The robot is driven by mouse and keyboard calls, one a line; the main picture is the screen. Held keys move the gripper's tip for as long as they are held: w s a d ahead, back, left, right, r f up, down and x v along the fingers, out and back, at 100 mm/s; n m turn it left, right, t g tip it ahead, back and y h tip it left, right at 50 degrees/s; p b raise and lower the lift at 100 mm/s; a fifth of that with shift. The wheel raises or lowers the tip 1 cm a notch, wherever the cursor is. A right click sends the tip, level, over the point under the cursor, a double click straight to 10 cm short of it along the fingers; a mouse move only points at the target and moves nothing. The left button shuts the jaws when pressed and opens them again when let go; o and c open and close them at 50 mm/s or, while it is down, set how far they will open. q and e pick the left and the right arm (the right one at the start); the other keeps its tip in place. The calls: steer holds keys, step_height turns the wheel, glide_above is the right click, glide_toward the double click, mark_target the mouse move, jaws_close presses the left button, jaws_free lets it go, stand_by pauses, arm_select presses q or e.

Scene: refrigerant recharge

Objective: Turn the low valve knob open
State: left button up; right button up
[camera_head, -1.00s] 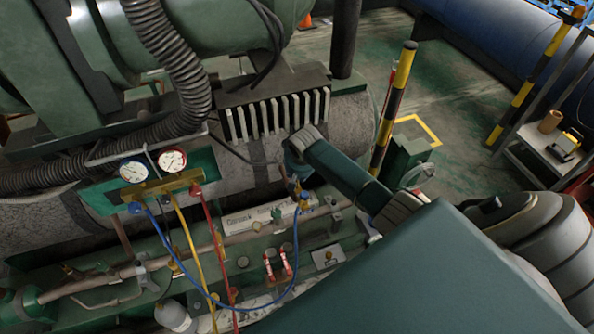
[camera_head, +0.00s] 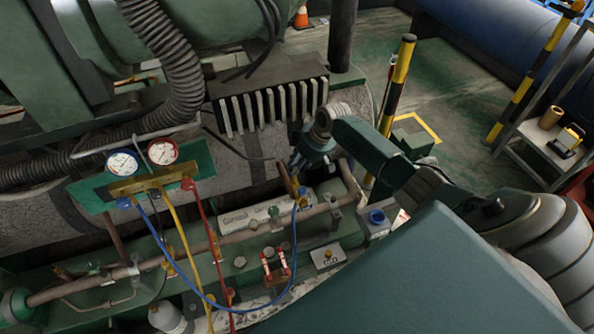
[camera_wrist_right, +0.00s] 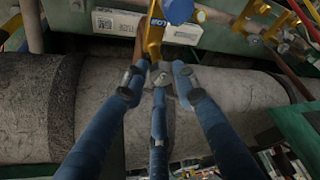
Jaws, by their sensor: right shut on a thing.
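The low valve knob (camera_wrist_right: 154,38) is a yellow brass-coloured handle with a blue part marked "LOW" beside it at the top of the right wrist view. In the head view the same yellow piece (camera_head: 294,186) sits just above the blue hose's end, over the green machine base. My right gripper (camera_head: 299,163) reaches down to it from the right. Its three blue fingers (camera_wrist_right: 158,75) are closed around the lower end of the yellow handle. The exact contact is partly hidden by the fingertips. My left gripper is in neither view.
The gauge manifold (camera_head: 150,182) with a blue and a red gauge stands at left. Blue, yellow and red hoses (camera_head: 205,250) hang from it. A copper-coloured pipe (camera_head: 200,247) runs along the base. A finned block (camera_head: 270,105) stands behind my gripper. A striped post (camera_head: 398,85) stands at right.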

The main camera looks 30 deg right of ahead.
steer(key=shift+w+r+n+y+b, duration=0.25)
steer(key=shift+w+n+y+b, duration=0.15)
steer(key=shift+n+b, duration=0.45)
steer(key=shift+a, duration=0.1)
steer(key=o, duration=1.1)
steer(key=shift+s, duration=0.1)
steer(key=shift+o, duration=0.2)
steer(key=shift+a, duration=0.1)
steer(key=shift+s+f, duration=0.1)
steer(key=v, duration=1.2)
steer(key=shift+a, duration=0.1)
